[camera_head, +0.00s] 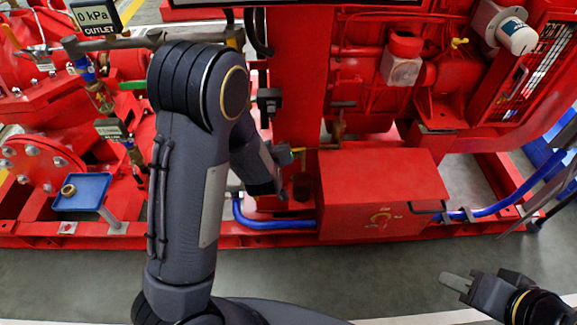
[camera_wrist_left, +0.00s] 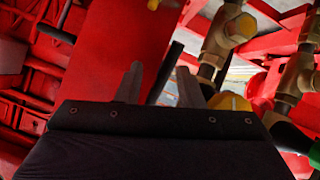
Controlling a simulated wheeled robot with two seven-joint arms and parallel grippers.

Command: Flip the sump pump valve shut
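My left gripper (camera_wrist_left: 160,85) is open in the left wrist view, its two grey fingers apart. A dark bar (camera_wrist_left: 168,68) shows between them; I cannot tell whether it is the valve's lever or touches a finger. Brass valve bodies (camera_wrist_left: 234,30) stand right of the fingers, and a yellow part (camera_wrist_left: 230,102) lies close behind the right finger. In the head view my left arm covers much of the pumpset, and its hand ends near a small yellow-tipped part (camera_head: 298,150) above the red box (camera_head: 380,188). Which fitting is the sump pump valve is unclear. My right gripper (camera_head: 456,282) is at the lower right, away from the pumpset.
A blue hose (camera_head: 275,223) enters the red box's left side, and another blue hose (camera_head: 505,203) runs off its right. A blue tray (camera_head: 82,193) stands at the left. The red base rail (camera_head: 130,240) borders clear grey floor (camera_head: 70,280).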

